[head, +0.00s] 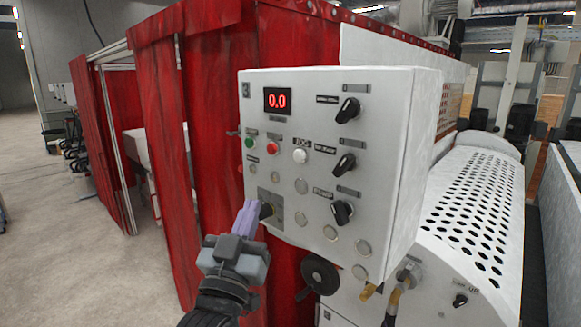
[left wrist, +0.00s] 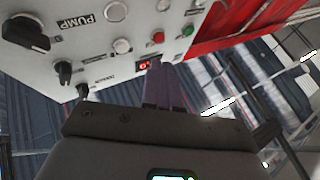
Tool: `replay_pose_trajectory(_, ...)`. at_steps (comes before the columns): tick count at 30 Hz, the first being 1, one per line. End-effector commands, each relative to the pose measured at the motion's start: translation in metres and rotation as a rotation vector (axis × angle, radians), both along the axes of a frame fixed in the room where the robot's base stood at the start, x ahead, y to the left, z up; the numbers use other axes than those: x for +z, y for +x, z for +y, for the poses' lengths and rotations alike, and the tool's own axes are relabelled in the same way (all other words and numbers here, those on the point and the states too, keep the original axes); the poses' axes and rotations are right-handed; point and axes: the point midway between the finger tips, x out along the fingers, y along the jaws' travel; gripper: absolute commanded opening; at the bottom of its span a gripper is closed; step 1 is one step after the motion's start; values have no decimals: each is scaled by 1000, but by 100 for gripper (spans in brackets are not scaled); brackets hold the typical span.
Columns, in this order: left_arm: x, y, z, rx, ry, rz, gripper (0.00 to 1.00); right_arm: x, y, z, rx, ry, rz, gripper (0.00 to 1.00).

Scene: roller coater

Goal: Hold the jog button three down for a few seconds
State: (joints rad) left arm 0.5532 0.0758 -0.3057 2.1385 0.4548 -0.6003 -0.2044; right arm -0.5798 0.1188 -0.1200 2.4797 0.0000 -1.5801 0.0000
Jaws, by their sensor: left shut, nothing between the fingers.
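A white control box (head: 335,90) fills the middle of the head view. Its white round jog button (head: 300,156) sits below the label JOG, right of a red button (head: 272,148) and a green button (head: 250,143). The button stands out and nothing touches it. My left gripper (head: 251,207) has its pale purple fingers shut and empty, in front of the panel's lower left, below and left of the jog button. In the left wrist view the panel is upside down, with the jog button (left wrist: 122,46) left of my shut fingers (left wrist: 161,75). My right gripper is not in view.
Black selector knobs (head: 348,110) stick out along the box's right side. A key switch (head: 268,210) is close to my fingertips. A red digital display (head: 277,101) reads 0.0. Red curtains (head: 215,110) hang behind, and a perforated white cover (head: 470,210) stands right.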

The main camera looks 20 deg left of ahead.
Motion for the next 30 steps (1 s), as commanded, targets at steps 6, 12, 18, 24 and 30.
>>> replay_pose_trajectory(6, 53, -15, -2, -4, 0, -106, 0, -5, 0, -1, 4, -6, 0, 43)
replay_pose_trajectory(12, 71, -22, -2, -4, 0, -141, 0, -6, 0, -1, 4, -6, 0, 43)
replay_pose_trajectory(18, 73, -22, -2, -4, 0, -144, 0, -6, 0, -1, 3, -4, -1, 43)
replay_pose_trajectory(24, 73, -22, -2, -4, 0, -143, 0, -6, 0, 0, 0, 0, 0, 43)
replay_pose_trajectory(30, 73, -15, -5, -4, 0, -143, 0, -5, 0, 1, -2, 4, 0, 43)
